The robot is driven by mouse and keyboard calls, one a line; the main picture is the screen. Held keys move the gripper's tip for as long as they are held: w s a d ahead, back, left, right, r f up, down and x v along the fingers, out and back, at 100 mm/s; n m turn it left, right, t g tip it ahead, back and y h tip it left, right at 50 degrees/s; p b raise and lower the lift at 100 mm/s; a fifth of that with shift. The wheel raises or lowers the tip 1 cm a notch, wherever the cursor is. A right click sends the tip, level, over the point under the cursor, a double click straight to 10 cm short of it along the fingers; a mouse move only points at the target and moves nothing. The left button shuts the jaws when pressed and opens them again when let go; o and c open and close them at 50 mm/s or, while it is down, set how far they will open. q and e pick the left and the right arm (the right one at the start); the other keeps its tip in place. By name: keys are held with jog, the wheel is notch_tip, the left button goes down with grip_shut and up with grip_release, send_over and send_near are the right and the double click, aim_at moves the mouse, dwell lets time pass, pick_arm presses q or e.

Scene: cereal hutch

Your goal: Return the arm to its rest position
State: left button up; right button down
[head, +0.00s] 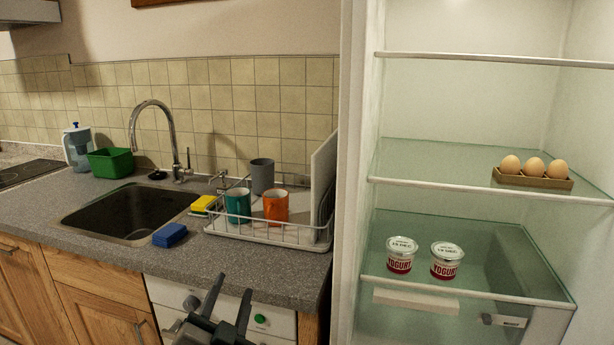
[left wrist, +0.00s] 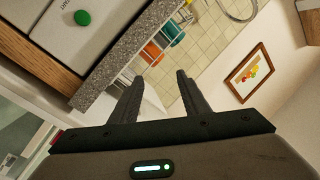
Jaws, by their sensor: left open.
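My left gripper (head: 228,308) shows at the bottom of the head view, in front of the white appliance below the counter. Its two dark fingers are apart with nothing between them. The fingers also show in the left wrist view (left wrist: 157,95), open and empty, with the counter edge and dish rack beyond them. My right gripper is in neither view.
The grey counter (head: 100,215) holds a sink, a blue sponge (head: 170,235) and a dish rack (head: 270,232) with several cups. The open fridge at right has yogurts (head: 446,261) and an egg tray (head: 532,180). Space before the counter looks clear.

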pick_arm(q)
jog(key=s+a+f+n+g, duration=0.1)
jog(key=s+a+f+g, duration=0.2)
jog(key=f, duration=0.5)
jog(key=s+a+f+n+g, duration=0.1)
jog(key=s+f+g, duration=0.1)
jog(key=s+f, duration=0.4)
jog(key=s+a+f+n+g, duration=0.2)
jog(key=s+f+g, duration=0.3)
jog(key=s+f, duration=0.7)
jog(key=s+a+f+n+g, duration=0.2)
jog(key=s+f+g, duration=0.3)
jog(key=s+f, duration=0.75)
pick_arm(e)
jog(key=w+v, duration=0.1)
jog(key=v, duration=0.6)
pick_arm(q)
jog(key=d+f+p, duration=0.2)
jog(key=f, duration=1)
jog(key=s+d+f+t+p, duration=0.1)
jog(key=f+p, duration=0.1)
jog(key=f, duration=1.1)
jog(key=shift+s+d+f+m+t+h, duration=0.25)
jog(key=shift+d+f+m+t+h, duration=0.05)
jog(key=shift+d+m, duration=0.1)
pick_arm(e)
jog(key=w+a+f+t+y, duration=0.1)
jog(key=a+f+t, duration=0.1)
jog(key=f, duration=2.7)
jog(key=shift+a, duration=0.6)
